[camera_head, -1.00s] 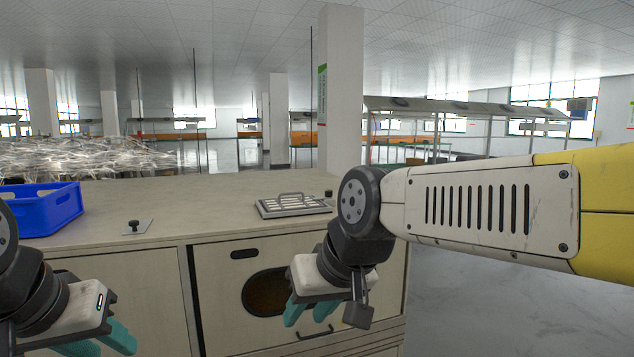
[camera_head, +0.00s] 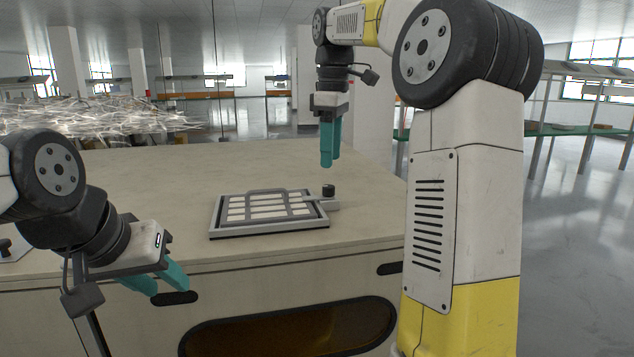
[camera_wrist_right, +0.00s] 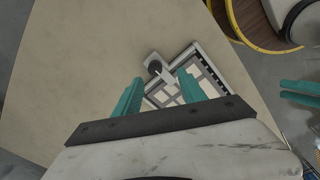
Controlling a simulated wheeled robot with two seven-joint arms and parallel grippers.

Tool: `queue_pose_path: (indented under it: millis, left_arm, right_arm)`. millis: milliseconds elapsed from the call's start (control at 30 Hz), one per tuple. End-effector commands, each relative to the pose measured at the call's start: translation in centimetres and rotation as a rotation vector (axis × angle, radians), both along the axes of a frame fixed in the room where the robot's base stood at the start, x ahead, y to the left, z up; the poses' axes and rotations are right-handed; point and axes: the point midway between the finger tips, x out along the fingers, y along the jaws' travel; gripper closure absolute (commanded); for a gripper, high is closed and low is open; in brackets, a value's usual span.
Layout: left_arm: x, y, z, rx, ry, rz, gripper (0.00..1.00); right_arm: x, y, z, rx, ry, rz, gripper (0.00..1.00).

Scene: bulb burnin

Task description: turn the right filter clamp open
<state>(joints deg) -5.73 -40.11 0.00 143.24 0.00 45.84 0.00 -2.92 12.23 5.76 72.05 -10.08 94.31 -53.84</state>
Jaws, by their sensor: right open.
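The right filter clamp (camera_head: 328,190) is a black knob with a light bar, at the right edge of the filter frame (camera_head: 215,222). The bar reaches over the frame's edge. My right gripper (camera_head: 329,165) points down, open and empty, above and slightly behind the clamp in the head view. In the right wrist view the knob (camera_wrist_right: 154,65) shows beyond the open fingers (camera_wrist_right: 157,88), not between them. My left gripper (camera_head: 172,290) is open and empty, in front of the cabinet at the left.
The bench top (camera_head: 150,190) is mostly clear around the filter frame. Another knob on a plate (camera_head: 8,247) is partly hidden behind my left arm. The cabinet front (camera_head: 230,290) has a dark oval window. A tangled pale heap (camera_head: 90,117) lies behind.

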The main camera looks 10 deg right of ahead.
Motion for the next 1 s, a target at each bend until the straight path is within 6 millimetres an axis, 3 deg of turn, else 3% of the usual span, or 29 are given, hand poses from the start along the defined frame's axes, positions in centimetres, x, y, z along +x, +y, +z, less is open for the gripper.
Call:
queue_pose_path:
  millis: [100, 267, 700, 1000]
  left_arm:
    - [0.0, 0.0, 0.0, 0.000, 0.000, 0.000, 0.64]
    - [0.0, 0.0, 0.0, 0.000, 0.000, 0.000, 0.64]
    - [0.0, 0.0, 0.0, 0.000, 0.000, 0.000, 0.64]
    - [0.0, 0.0, 0.0, 0.000, 0.000, 0.000, 0.64]
  right_arm:
    - [1.5, -0.1, -0.1, -0.010, 0.034, 0.062, 0.52]
    - [1.8, -0.2, -0.9, -0.015, 0.050, 0.090, 0.52]
    - [1.8, -0.2, -7.1, -0.013, 0.049, 0.088, 0.52]
    - [1.8, -0.2, -7.8, -0.013, 0.046, 0.087, 0.52]
